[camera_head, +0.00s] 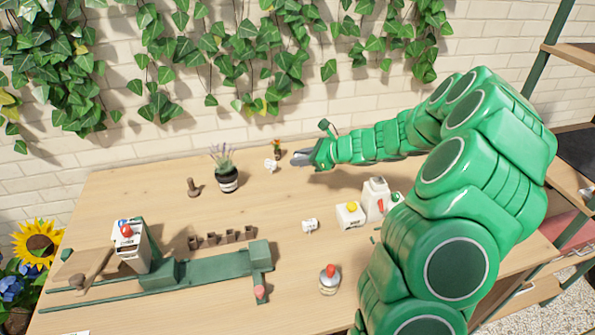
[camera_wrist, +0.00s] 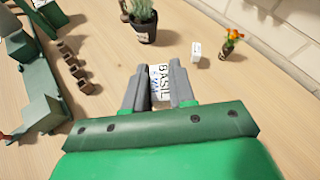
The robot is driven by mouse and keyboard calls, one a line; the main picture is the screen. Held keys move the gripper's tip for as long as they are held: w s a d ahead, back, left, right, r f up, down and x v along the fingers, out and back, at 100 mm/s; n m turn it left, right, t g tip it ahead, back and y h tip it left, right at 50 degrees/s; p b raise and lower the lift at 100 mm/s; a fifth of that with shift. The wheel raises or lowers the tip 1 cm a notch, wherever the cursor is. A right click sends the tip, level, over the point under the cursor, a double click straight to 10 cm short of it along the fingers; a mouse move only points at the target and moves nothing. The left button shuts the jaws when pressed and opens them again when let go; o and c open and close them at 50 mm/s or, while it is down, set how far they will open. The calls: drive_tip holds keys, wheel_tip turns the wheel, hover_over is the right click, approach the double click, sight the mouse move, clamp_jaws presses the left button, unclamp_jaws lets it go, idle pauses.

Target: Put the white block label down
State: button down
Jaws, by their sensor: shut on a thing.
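My gripper (camera_head: 303,158) is over the back part of the wooden table, at the end of my outstretched arm. In the wrist view my gripper (camera_wrist: 160,84) is shut on the white block label (camera_wrist: 158,72), which reads "BASIL". The label sits between the two grey fingers, with the table below it. Its lower part is hidden by the gripper. In the head view I cannot make out the held label. I cannot tell its height over the table.
A white block (camera_head: 271,165) stands beside a small orange-flowered pot (camera_head: 277,148), near the gripper. A lavender pot (camera_head: 227,178) stands farther left. Another white block (camera_head: 310,225) and white bottles (camera_head: 375,198) are nearer. A green rack (camera_head: 205,272) fills the front left.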

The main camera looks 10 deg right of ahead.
drive_tip(key=w+d+f+m, duration=0.1)
drive_tip(key=w+f, duration=0.2)
drive_tip(key=w, duration=0.2)
drive_tip(key=w+d+f, duration=0.1)
drive_tip(key=w+f, duration=0.2)
drive_tip(key=w, duration=0.2)
drive_tip(key=w+d+f+m+t+h, duration=0.1)
drive_tip(key=w+f, duration=0.2)
drive_tip(key=w, duration=0.2)
drive_tip(key=shift+w+f+m, duration=0.1)
drive_tip(key=shift+w+m, duration=0.05)
drive_tip(key=shift+m, duration=0.15)
drive_tip(key=shift+w+f, duration=0.35)
drive_tip(key=shift+f, duration=1.65)
drive_tip(key=shift+f, duration=0.1)
drive_tip(key=c, duration=0.9)
unclamp_jaws()
drive_tip(key=shift+c, duration=0.2)
